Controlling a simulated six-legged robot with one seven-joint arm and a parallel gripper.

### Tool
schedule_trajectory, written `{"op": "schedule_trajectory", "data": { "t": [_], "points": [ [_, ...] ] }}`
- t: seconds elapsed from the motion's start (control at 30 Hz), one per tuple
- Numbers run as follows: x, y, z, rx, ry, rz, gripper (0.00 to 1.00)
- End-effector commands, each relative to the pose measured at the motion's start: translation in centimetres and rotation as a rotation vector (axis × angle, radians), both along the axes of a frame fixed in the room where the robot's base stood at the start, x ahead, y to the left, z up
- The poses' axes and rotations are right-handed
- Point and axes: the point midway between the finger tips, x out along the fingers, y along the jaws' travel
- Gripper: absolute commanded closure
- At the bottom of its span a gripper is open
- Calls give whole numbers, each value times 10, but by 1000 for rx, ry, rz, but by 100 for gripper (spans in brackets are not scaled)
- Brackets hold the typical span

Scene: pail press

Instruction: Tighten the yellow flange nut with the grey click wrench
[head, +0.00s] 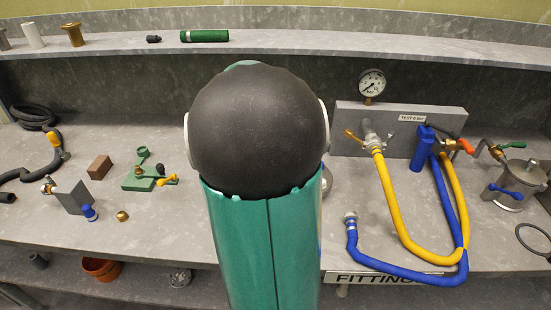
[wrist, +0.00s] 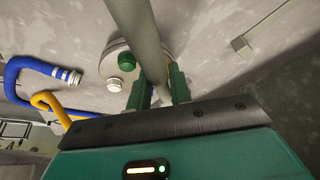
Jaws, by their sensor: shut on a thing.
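In the wrist view my gripper (wrist: 161,86) has its green fingers shut on a long grey bar, which I take to be the grey click wrench (wrist: 140,30). The bar runs up and away across a round pale flange (wrist: 108,64). A green nut (wrist: 127,61) and a white nut (wrist: 113,85) show on the flange left of the bar. I see no yellow nut on it; the bar and fingers hide part of the flange. Whether the wrench head sits on a nut cannot be told. In the head view my arm hides the gripper and nearly all of the flange.
A blue hose (head: 416,272) and a yellow hose (head: 391,208) run from the gauge panel (head: 348,118) across the bench at right. A green fixture (head: 137,182), a brown block (head: 99,167) and a brass fitting (head: 122,216) stand at left. A shelf (head: 120,42) spans the back.

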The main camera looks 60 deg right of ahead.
Motion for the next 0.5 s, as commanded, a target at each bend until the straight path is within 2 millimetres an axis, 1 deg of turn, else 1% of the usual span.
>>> {"op": "schedule_trajectory", "data": {
  "t": [0.23,0.5],
  "points": [
    [0,0,0,-1,-1,-1,100],
    [0,0,-7,0,0,-1,100]
  ]
}}
